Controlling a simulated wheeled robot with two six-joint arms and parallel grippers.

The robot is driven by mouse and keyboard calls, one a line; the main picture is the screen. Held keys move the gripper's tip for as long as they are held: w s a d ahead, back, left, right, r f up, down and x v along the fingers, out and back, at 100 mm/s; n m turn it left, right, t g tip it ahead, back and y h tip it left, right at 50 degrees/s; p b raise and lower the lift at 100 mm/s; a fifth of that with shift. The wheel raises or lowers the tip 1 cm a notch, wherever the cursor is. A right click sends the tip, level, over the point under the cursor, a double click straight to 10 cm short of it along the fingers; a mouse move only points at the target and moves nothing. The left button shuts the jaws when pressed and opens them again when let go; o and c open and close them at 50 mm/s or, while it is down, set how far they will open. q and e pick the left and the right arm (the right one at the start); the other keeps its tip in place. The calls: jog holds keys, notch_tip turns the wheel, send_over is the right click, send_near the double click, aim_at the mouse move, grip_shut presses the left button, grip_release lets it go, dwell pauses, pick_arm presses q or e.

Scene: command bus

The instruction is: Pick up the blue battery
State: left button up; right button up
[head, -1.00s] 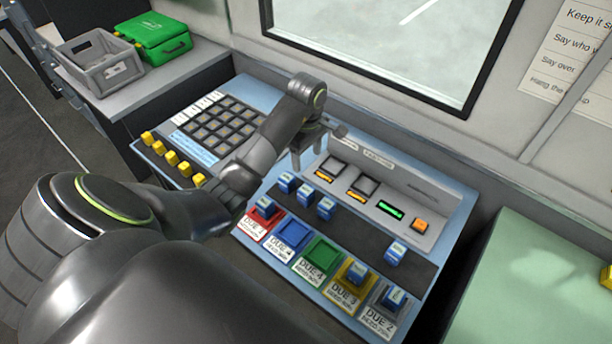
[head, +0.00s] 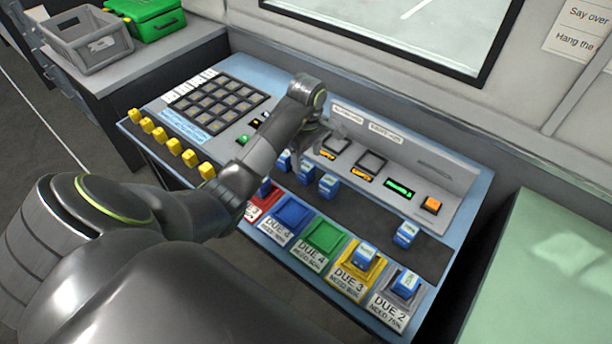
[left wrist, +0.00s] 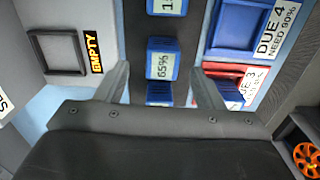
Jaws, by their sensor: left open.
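Several blue batteries with white labels stand on the console. In the head view, three form a cluster on the dark strip beside my left gripper (head: 308,140); one of them is the right-hand battery (head: 327,186). Another stands farther right (head: 406,234). Others sit in the red, yellow and grey slots. In the left wrist view my gripper is open and empty. A battery marked 65% (left wrist: 161,58) shows between its fingers, with another (left wrist: 158,94) partly hidden nearer the palm and a third (left wrist: 167,7) beyond. I cannot tell whether the fingers touch any battery.
The front row has coloured slots, including the blue slot (head: 290,214) and green slot (head: 323,238), both empty. An empty charger socket (left wrist: 58,52) lies beside the strip. Yellow knobs (head: 174,145) line the console's left front edge. A grey crate (head: 85,42) stands far left.

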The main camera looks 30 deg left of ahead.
aim_at(306, 166)
pick_arm(q)
jog(key=shift+s+f+b, duration=0.15)
jog(key=shift+f+b, duration=1.1)
jog(key=shift+f, duration=0.4)
jog(key=shift+f+p, duration=0.3)
jog(key=shift+f, duration=0.75)
jog(key=c, duration=1.2)
jog(key=shift+o, duration=0.2)
jog(key=shift+a+r, duration=0.1)
